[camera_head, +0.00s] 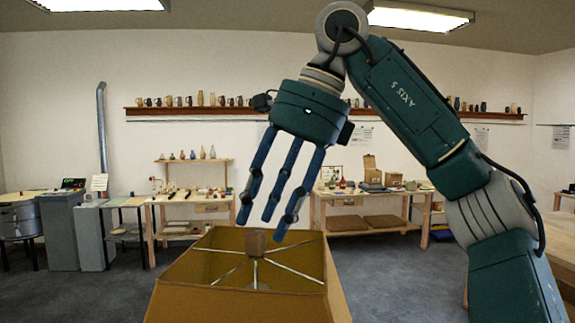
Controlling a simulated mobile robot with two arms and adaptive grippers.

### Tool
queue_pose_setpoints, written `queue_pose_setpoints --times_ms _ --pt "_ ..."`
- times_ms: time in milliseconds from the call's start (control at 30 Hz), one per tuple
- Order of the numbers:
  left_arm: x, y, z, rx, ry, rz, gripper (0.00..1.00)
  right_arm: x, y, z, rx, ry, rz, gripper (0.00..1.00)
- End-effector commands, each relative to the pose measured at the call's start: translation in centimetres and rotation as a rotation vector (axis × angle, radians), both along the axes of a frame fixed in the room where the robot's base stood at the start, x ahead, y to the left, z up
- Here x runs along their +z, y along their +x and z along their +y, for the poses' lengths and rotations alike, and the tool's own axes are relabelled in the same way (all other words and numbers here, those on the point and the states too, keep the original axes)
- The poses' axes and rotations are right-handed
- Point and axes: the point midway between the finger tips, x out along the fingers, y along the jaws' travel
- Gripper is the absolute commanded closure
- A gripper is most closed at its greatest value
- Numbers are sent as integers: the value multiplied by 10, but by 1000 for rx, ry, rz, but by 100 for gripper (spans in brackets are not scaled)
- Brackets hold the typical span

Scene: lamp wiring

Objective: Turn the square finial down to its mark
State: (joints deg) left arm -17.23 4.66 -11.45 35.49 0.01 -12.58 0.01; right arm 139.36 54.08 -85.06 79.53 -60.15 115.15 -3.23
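The square finial (255,243) is a small brown block at the centre of the lampshade (190,296), where the thin metal spokes meet. The shade is ochre, with an open top. A pale rounded part, perhaps the bulb, shows dimly below the finial. My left gripper is out of view.
The shade's rim and spokes surround the finial closely. Workbenches with small items (190,200) and (372,195) stand along the back wall, under a long shelf (190,111) of vases. Grey floor lies open between. A wooden tabletop edge (556,247) shows at right.

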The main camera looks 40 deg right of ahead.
Motion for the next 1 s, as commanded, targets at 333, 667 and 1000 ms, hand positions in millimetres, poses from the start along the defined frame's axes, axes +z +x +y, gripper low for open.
queue_pose_setpoints --times_ms 333,667,1000 --pt "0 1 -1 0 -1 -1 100 46 -13 -13 -2 -2 -2 61" --pt "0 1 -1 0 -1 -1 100 76 -22 -22 -1 0 4 61" --pt "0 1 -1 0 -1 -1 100 88 -26 -27 -3 2 -2 61"
